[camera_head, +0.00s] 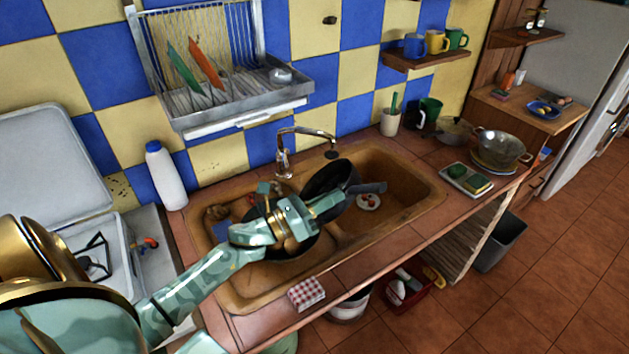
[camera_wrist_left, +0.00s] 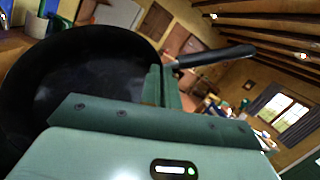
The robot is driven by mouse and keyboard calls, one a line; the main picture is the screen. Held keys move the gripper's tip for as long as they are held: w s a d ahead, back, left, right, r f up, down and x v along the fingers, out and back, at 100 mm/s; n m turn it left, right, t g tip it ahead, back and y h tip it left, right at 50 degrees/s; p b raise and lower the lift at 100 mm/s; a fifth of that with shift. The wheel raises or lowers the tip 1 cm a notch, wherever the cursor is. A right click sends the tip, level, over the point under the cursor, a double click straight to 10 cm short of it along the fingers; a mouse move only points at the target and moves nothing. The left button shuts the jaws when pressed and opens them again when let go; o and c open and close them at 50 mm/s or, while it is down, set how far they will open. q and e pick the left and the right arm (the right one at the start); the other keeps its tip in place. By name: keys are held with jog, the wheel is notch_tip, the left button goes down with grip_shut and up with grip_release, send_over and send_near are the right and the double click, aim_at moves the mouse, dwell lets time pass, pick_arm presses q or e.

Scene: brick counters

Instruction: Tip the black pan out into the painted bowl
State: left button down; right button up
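The black pan (camera_head: 328,177) is tilted up above the sink in the head view, its handle pointing right. In the left wrist view the pan (camera_wrist_left: 85,75) fills the left side, with its handle (camera_wrist_left: 215,56) to the right. My left gripper (camera_head: 325,204) is over the sink and appears shut on the pan near its handle. A second dark round shape (camera_head: 290,246) shows below the gripper; I cannot tell what it is. A small white dish with red marks (camera_head: 368,202) lies in the right basin and may be the painted bowl. My right gripper is not in view.
The brown double sink (camera_head: 405,205) has a faucet (camera_head: 305,140) behind the pan. A dish rack (camera_head: 245,105) hangs above. A white bottle (camera_head: 166,176) stands left, a red checked cloth (camera_head: 306,292) in front.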

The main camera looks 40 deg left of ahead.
pick_arm(q)
jog(key=w+d+f+m+g+y+p, duration=0.2)
jog(key=f+p, duration=0.5)
jog(key=p, duration=0.4)
jog(key=d+m+g+y, duration=0.1)
jog(key=d+m+g, duration=0.1)
jog(key=g, duration=0.1)
jog(key=shift+d+f+m+g+y+p, duration=0.25)
jog(key=shift+d+m+g+y+p, duration=0.05)
jog(key=shift+w, duration=0.1)
